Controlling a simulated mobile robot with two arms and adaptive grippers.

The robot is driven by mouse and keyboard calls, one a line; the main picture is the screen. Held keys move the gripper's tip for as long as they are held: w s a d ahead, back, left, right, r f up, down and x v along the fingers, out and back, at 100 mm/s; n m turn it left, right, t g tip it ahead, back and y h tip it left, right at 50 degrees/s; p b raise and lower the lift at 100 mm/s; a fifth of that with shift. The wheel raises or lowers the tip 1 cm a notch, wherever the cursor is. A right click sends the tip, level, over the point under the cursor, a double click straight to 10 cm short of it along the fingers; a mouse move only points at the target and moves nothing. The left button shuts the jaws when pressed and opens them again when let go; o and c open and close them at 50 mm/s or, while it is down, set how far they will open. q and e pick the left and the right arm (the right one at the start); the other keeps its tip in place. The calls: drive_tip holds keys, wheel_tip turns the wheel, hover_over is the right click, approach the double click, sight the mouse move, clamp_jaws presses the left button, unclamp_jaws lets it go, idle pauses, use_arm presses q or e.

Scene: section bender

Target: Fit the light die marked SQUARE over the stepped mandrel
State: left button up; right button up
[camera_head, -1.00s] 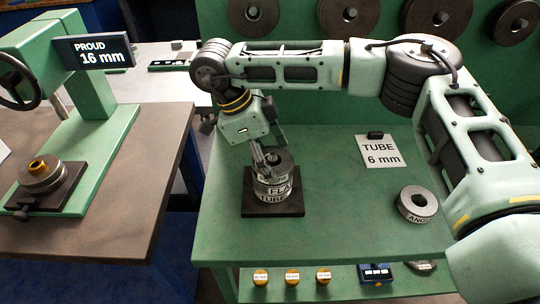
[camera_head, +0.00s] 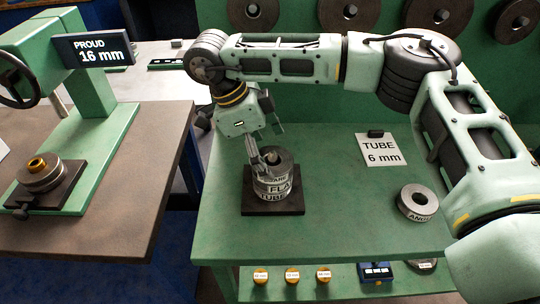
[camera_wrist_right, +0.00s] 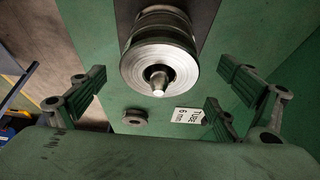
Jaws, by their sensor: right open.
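The dies sit as a stack on a mandrel whose pale tip (camera_wrist_right: 158,82) stands up through the top ring's bore. The top die (camera_head: 270,180) shows the letters UARE, the end of SQUARE. Below it are bands reading FLA and TUBE, on a dark square base (camera_head: 290,207). The top ring's face also shows in the right wrist view (camera_wrist_right: 136,66). My right gripper (camera_head: 259,157) is over the stack, pointing down; its fingers are spread apart with nothing between them in the wrist view. My left gripper is not in view.
A ring marked ANGLE (camera_head: 420,201) lies on the green table (camera_head: 340,228) beside a TUBE 6 mm card (camera_head: 381,150). At left, a green press has a PROUD 16 mm display (camera_head: 100,52) and a brass-topped disc (camera_head: 40,174). Brass knobs sit on the lower shelf.

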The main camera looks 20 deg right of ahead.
drive_tip(key=v, duration=1)
drive_tip(key=shift+r, duration=0.2)
drive_tip(key=shift+a, duration=0.1)
